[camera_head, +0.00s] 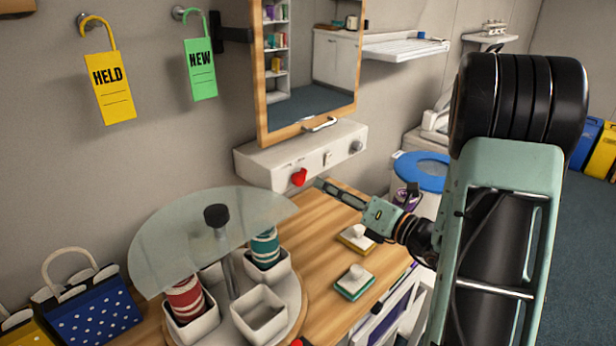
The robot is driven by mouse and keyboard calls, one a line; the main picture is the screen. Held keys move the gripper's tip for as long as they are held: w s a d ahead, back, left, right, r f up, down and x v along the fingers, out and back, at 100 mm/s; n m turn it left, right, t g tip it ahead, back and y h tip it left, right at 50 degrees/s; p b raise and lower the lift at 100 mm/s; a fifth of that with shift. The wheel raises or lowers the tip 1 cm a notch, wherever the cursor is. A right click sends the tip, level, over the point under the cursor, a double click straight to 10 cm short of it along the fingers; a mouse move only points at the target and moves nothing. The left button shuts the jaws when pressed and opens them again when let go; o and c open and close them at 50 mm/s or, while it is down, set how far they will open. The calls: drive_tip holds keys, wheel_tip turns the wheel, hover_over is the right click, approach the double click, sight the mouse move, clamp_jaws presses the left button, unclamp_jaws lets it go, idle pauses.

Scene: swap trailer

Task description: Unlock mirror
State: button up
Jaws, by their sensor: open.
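The mirror (312,75) has a wooden frame and hangs on the wall, with a small pale handle (321,124) at its lower edge. Below it a white box (262,163) is fixed to the wall. A red knob (299,177) sits on the box's front near the middle, and a grey round knob (356,147) is at its right end. My gripper (322,187) reaches in from the right, its fingers pointing left, just right of and slightly below the red knob. It is open, and no object shows between the fingers. Whether a fingertip touches the box cannot be told.
A wooden counter (335,222) lies below. A round stand with a glass top (170,232) and white cups is front left. Yellow (112,95) and green (201,72) tags hang at left.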

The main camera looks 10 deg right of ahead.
sight(304, 176)
drive_tip(key=x, duration=0.7)
drive_tip(key=shift+w+a, duration=0.2)
drive_tip(key=shift+w, duration=0.1)
drive_tip(key=shift+c, duration=0.4)
clamp_jaws()
